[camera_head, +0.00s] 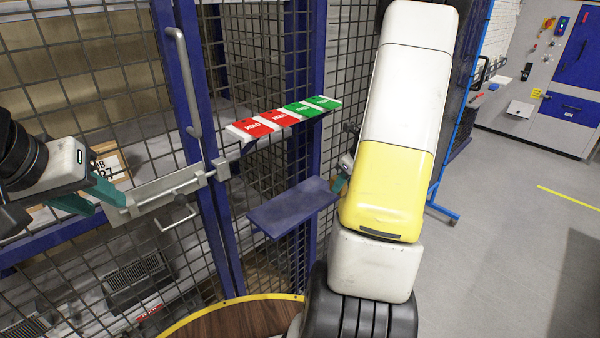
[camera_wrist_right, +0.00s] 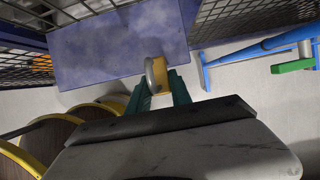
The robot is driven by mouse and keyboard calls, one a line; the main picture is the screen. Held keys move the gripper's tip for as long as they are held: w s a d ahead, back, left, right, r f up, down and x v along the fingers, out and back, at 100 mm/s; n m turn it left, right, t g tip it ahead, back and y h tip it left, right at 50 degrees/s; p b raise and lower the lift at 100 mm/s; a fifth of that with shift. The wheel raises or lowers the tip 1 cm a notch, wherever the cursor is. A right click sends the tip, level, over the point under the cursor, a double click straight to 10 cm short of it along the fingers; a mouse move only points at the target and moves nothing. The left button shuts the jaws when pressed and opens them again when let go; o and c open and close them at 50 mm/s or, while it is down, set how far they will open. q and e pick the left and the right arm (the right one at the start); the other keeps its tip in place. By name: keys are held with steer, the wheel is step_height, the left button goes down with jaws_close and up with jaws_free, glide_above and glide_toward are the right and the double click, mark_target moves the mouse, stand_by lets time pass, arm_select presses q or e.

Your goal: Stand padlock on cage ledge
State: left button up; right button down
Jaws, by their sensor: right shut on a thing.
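The cage ledge (camera_head: 278,212) is a flat blue shelf in the middle of the head view, fixed to the cage's blue post. It also fills the upper part of the right wrist view (camera_wrist_right: 100,50). My right gripper (camera_wrist_right: 160,88) is shut on a yellow padlock (camera_wrist_right: 160,74) with a greyish side, seen against the ledge. I cannot tell if the padlock touches the ledge. In the head view my right arm hides the padlock; a teal part of the right gripper (camera_head: 339,183) shows by the ledge's right end. My left gripper (camera_head: 108,207) has its teal fingers apart, near the door bolt.
Red and green tags (camera_head: 285,117) lie on a smaller shelf above the ledge. A metal bolt (camera_head: 165,194) and a long handle (camera_head: 184,82) are on the mesh door. A round wooden-topped table (camera_head: 235,319) with a yellow rim stands below. Grey floor is clear at right.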

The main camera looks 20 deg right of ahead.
steer(key=w+a, duration=0.1)
steer(key=w, duration=0.1)
steer(key=w+a, duration=0.1)
steer(key=w, duration=0.2)
steer(key=w+a, duration=0.1)
steer(key=w, duration=0.1)
steer(key=shift+w+a, duration=0.1)
steer(key=shift+w, duration=0.2)
steer(key=shift+f, duration=1.75)
steer(key=shift+f, duration=0.1)
steer(key=c, duration=1.2)
jaws_free()
steer(key=shift+o, duration=0.2)
